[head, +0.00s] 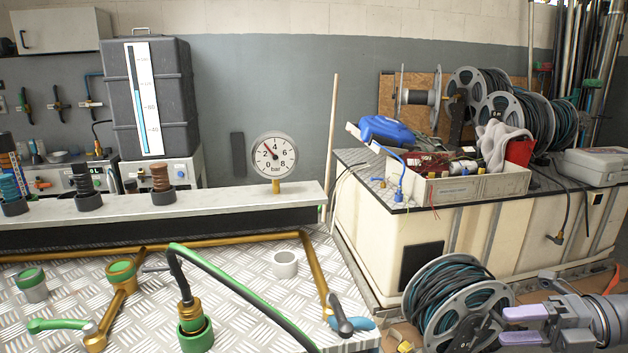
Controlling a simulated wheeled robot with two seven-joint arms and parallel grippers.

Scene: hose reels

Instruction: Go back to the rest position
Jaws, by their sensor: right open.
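My right gripper (506,326) comes in from the lower right edge in the head view. Its two pale purple fingers point left and are apart, with nothing seen held between them. The fingertips appear beside the right rim of a low hose reel (455,300) with dark green hose and grey flanges; I cannot tell whether they touch it. My left gripper is not in view.
A checker-plate bench (235,262) carries brass pipes, green-handled valves and a black-green hose (240,290). A pressure gauge (275,156) stands behind. A cream cabinet (380,235) at right bears an open box (470,187) and more hose reels (515,118).

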